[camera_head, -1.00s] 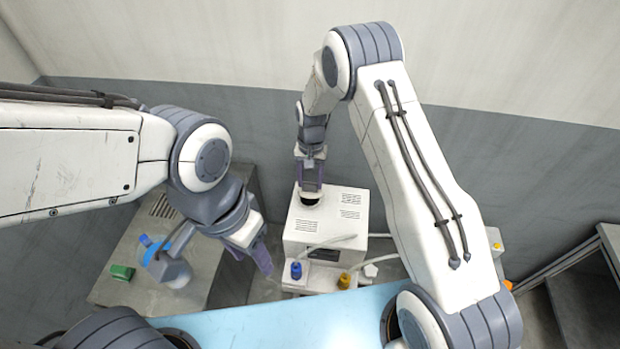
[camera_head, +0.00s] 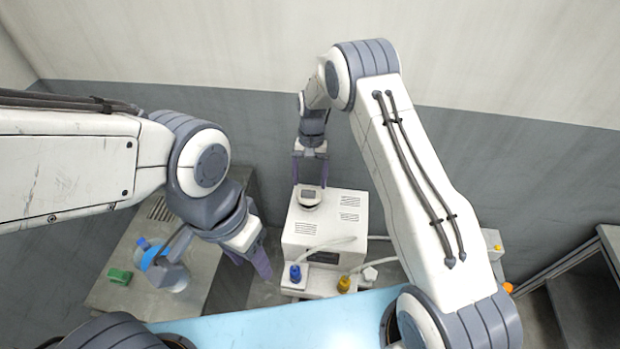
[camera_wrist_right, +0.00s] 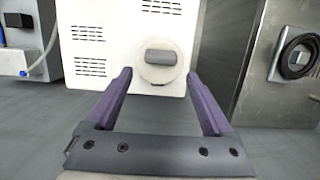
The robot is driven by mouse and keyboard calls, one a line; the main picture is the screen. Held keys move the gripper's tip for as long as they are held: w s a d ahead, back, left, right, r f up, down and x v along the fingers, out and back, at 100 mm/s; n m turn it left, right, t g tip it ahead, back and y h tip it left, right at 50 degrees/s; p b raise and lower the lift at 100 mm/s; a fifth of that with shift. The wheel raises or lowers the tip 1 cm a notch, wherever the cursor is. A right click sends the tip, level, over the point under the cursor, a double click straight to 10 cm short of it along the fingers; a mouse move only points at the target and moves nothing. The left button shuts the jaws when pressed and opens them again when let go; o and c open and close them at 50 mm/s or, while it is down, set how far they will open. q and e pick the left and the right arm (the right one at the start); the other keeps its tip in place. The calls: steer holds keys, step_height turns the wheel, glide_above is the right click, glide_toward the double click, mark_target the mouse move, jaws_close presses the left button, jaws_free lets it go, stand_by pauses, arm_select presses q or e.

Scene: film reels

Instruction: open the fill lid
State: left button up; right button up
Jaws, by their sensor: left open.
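The fill lid (camera_head: 308,201) is a round white disc with a grey grip bar, on top of the white machine (camera_head: 340,222). In the right wrist view the lid (camera_wrist_right: 160,65) lies flat, its bar just beyond and between my fingertips. My right gripper (camera_head: 310,181) is open and empty at the far side of the lid; its spread fingers also show in the right wrist view (camera_wrist_right: 159,76). I see no finger touching the bar. My left gripper (camera_head: 250,264) is open and empty, pointing down left of the machine.
A grey bench (camera_head: 212,268) at left carries a green block (camera_head: 120,276) and a white container with a blue part (camera_head: 155,255), partly hidden by my left arm. Blue (camera_head: 295,274) and yellow (camera_head: 344,284) fittings and a pale hose stand at the machine's front.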

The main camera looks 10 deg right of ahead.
steer(key=shift+w+r+b, duration=0.2)
steer(key=shift+r+b, duration=0.2)
steer(key=shift+r, duration=0.15)
steer(key=b+v, duration=0.3)
steer(key=v, duration=0.6)
steer(key=shift+r, duration=0.2)
